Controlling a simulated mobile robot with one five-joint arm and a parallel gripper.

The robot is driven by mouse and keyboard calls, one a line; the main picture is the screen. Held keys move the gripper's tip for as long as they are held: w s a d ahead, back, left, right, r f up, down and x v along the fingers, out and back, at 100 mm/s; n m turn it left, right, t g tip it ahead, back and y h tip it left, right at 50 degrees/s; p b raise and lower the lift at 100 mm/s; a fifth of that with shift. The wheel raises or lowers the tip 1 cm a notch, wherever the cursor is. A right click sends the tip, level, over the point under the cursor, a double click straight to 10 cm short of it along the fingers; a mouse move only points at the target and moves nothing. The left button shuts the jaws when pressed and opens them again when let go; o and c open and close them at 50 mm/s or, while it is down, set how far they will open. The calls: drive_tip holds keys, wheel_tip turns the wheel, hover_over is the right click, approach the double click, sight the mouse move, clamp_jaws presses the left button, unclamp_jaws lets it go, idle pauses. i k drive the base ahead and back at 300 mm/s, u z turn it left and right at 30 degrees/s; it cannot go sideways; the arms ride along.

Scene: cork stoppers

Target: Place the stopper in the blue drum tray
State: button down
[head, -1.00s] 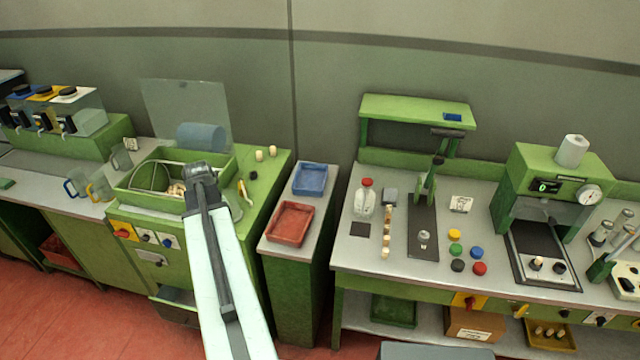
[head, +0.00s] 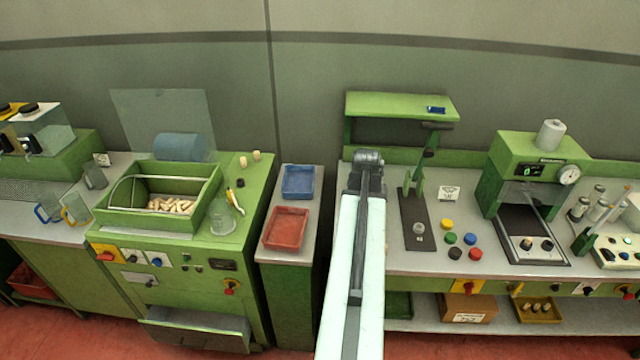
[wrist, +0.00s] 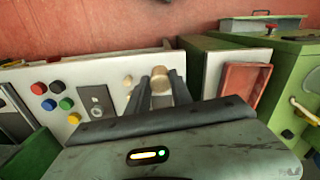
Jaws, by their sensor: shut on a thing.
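My gripper (head: 368,158) is over the left part of the right-hand bench, seen from behind in the head view. In the wrist view my gripper (wrist: 164,92) is shut on a pale cork stopper (wrist: 160,92) between its fingers. In the head view this stopper is hidden by the arm. The blue tray (head: 298,182) is on the narrow cabinet to the left of my gripper, apart from it, and looks empty. The blue tray does not show in the wrist view.
A red tray (head: 286,228) sits in front of the blue one. A tool stand (head: 415,220) and several coloured caps (head: 470,238) are right of my arm. Another stopper (wrist: 128,80) is near my fingers.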

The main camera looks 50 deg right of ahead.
sight(298, 193)
drive_tip(key=i, duration=1)
drive_tip(key=z, duration=0.1)
